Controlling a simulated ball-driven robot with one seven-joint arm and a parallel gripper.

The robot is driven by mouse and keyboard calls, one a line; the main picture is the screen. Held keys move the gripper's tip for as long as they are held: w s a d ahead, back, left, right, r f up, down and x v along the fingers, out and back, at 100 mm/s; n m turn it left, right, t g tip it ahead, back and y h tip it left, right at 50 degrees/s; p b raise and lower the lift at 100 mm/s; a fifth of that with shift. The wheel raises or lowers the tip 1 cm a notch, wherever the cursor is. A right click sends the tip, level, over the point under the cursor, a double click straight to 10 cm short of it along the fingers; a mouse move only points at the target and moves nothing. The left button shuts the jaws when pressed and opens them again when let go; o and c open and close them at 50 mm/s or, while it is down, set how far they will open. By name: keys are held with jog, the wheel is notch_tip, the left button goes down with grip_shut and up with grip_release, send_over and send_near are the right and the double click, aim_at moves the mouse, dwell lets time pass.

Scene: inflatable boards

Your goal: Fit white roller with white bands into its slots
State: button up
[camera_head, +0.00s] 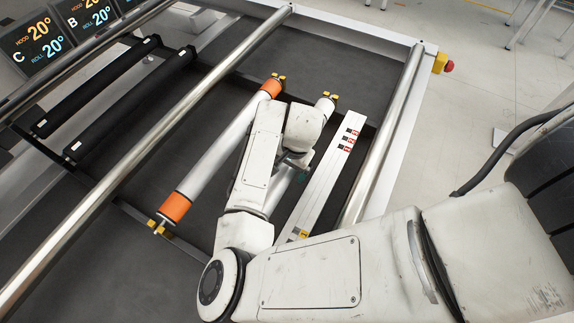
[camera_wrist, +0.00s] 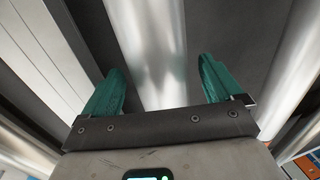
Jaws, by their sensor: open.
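The white roller with white bands (camera_head: 278,194) lies mostly under my arm in the head view. Its far end shows beside a yellow slot bracket (camera_head: 333,96), but I cannot tell whether it sits in the slot. Its near end is hidden by my arm. In the wrist view a pale, shiny roller (camera_wrist: 152,35) runs between the two teal fingers of my gripper (camera_wrist: 158,70). The gripper is open, with one finger on each side of the roller and gaps between. In the head view my gripper is mostly hidden behind the wrist.
A roller with orange bands (camera_head: 218,148) lies left of my arm. A long steel bar (camera_head: 150,150) crosses further left, with two black rollers (camera_head: 130,103) beyond. A white rail (camera_head: 327,180) with red and black labels and a steel tube (camera_head: 385,135) stand close on the right.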

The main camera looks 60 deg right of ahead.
notch_tip(320, 180, up, 11)
jog(key=s, duration=0.2)
jog(key=shift+f, duration=0.2)
jog(key=shift+s+f, duration=0.1)
dwell(0.8)
